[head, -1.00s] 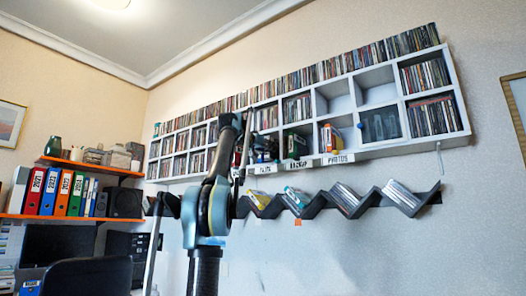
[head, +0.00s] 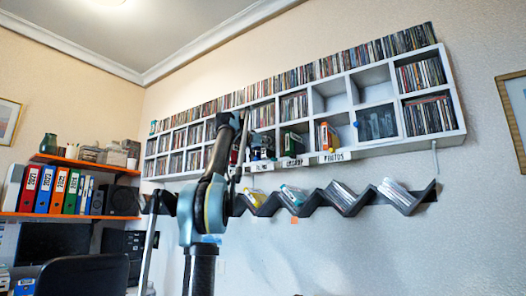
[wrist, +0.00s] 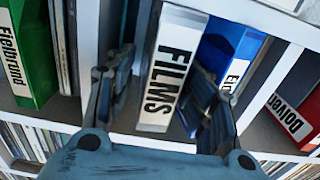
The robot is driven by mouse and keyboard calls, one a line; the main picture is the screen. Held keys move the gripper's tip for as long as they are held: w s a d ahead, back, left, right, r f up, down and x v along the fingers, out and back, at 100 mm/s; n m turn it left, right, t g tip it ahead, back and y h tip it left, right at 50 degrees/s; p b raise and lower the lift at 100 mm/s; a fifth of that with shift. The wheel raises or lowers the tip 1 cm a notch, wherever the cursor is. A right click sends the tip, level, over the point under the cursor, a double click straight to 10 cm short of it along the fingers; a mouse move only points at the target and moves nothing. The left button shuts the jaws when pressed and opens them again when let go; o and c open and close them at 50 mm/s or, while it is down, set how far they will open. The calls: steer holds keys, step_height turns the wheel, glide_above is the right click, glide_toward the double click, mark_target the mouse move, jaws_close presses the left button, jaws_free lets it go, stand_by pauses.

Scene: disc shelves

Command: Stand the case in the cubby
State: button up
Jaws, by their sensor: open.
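A white case labelled FILMS (wrist: 165,112) stands a little tilted in a cubby (wrist: 266,84) in the wrist view. A blue case (wrist: 225,48) stands close to its right. My gripper (wrist: 160,78) is open, with one finger on each side of the white case. Its right finger overlaps the blue case in the picture. I cannot tell whether either finger touches a case. In the head view my arm reaches up to the shelf and largely hides the gripper and white case.
A green case (wrist: 28,50) and a red case (wrist: 290,118) stand in neighbouring cubbies. The white wall shelf (head: 453,95) holds many discs and a few empty cubbies. Below it, a dark zigzag rack (head: 315,203) holds several cases and sticks out from the wall.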

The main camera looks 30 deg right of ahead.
steer(key=shift+a, duration=0.15)
steer(key=v, duration=1.1)
steer(key=shift+a, duration=0.4)
steer(key=shift+s+f, duration=0.1)
steer(key=shift+f, duration=0.05)
steer(key=s+a+f+n+g+y, duration=0.1)
steer(key=s+a+f+n+y, duration=0.3)
steer(key=f, duration=1.1)
steer(key=s+a+f+m+g+y, duration=0.15)
steer(key=a+f, duration=0.45)
steer(key=f, duration=0.9)
steer(key=s+a+f+n+y, duration=0.3)
steer(key=a+f, duration=0.2)
steer(key=f, duration=1)
steer(key=s+a+f+n+y, duration=0.2)
steer(key=s+a+f, duration=0.4)
steer(key=f, duration=0.8)
steer(key=s+a+f+n+g+y, duration=0.1)
steer(key=s+a+f+n+y, duration=0.2)
steer(key=s+a+f, duration=0.4)
steer(key=s+a+f+n+g+y, duration=0.1)
steer(key=s+a+f+n+y, duration=0.2)
steer(key=f, duration=1.7)
steer(key=s+a, duration=0.3)
steer(key=a, duration=0.2)
steer(key=shift+s+a+f, duration=0.15)
steer(key=shift+a+f, duration=0.15)
steer(key=shift+a, duration=0.05)
